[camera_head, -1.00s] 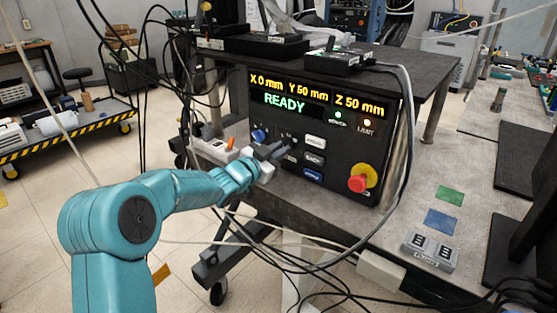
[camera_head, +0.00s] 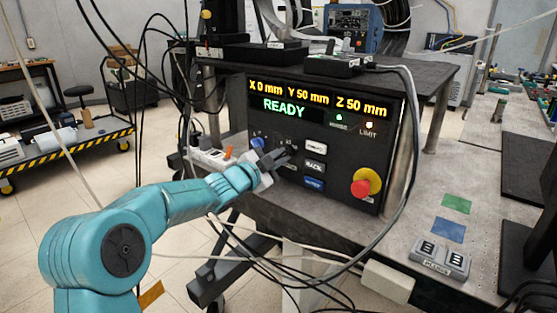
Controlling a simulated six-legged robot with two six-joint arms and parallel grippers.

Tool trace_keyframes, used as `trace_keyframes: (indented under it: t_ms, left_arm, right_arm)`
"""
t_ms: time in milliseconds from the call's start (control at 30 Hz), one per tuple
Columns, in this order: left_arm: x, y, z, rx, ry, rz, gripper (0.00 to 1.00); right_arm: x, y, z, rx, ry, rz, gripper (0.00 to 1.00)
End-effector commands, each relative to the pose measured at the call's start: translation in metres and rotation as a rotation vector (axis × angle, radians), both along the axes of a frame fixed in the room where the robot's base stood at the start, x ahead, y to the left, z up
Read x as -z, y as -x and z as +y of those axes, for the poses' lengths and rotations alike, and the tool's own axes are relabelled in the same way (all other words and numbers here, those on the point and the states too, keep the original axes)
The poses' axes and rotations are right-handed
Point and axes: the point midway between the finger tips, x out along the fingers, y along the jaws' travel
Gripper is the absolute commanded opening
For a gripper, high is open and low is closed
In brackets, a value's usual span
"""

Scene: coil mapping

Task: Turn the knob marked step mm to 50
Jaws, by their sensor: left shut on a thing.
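The black control panel (camera_head: 334,176) shows X 0 mm, Y 50 mm, Z 50 mm in yellow and READY in green. A blue knob (camera_head: 257,142) sits on its left side. My left gripper (camera_head: 279,158) is at the panel just right of and below the blue knob, with its dark fingers shut on a knob that they mostly hide. The small markings around the knobs are too small to read, so the step setting cannot be told. My right gripper is not in view.
White and blue buttons (camera_head: 315,166) run down right of the gripper. A red stop button (camera_head: 361,188) on yellow is further right. Cables hang before the panel. The grey table (camera_head: 410,205) holds green and blue patches and a plugs block (camera_head: 441,258).

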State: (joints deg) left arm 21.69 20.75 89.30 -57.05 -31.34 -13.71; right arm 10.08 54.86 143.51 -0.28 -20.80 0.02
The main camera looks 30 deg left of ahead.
Motion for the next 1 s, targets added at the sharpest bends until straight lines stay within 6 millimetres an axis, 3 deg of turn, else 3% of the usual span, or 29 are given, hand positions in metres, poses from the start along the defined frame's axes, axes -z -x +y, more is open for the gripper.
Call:
trace_keyframes:
  t_ms: [267, 300, 367, 733, 867, 1000]
  left_arm:
    - [0.0, 0.0, 0.0, 0.0, -0.005, 0.0, 0.0]
    - [0.0, 0.0, 0.0, 0.0, -0.005, 0.0, 0.24]
    - [0.0, 0.0, 0.0, 0.0, -0.005, 0.0, 0.39]
    - [0.0, 0.006, 0.001, -0.001, -0.002, 0.001, 0.39]
    - [-0.001, 0.028, 0.003, -0.002, -0.003, -0.001, 0.39]
    - [-0.001, 0.065, 0.007, -0.004, -0.003, 0.0, 0.39]
  right_arm:
    - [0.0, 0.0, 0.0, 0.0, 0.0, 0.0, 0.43]
    - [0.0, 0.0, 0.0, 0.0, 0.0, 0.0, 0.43]
    - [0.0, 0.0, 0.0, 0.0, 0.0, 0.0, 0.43]
    - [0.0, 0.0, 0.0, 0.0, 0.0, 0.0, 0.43]
    - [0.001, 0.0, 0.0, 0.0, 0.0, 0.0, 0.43]
    - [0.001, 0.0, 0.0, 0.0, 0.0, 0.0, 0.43]
